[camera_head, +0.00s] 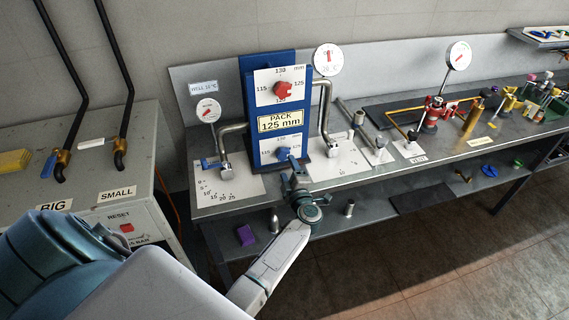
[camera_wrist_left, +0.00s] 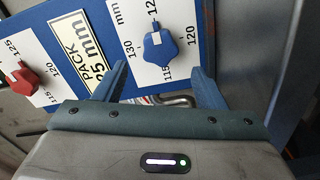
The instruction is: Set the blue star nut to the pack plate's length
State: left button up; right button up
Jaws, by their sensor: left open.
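The blue star nut (camera_head: 283,153) is on the lower white dial of the upright blue panel, and in the left wrist view it (camera_wrist_left: 165,50) sits on a scale marked 130, 120 and 115. Its white mark faces up in that view, roughly toward a label cut by the top edge. The pack plate (camera_head: 283,123) reads PACK 125 mm; it also shows in the left wrist view (camera_wrist_left: 72,48). My left gripper (camera_head: 289,172) is open in front of the nut. In the wrist view its fingers (camera_wrist_left: 160,80) are apart below the nut, with nothing between the tips. My right gripper is out of view.
A red star nut (camera_head: 283,90) sits on the upper dial. A red-topped device (camera_head: 436,105) and a green rack (camera_head: 540,97) stand further right on the bench. A RESET cabinet (camera_head: 128,205) stands at left.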

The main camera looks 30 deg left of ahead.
pick_arm(q)
jog(key=v, duration=0.3)
jog(key=shift+s+d+b, duration=0.15)
jog(key=shift+b, duration=0.2)
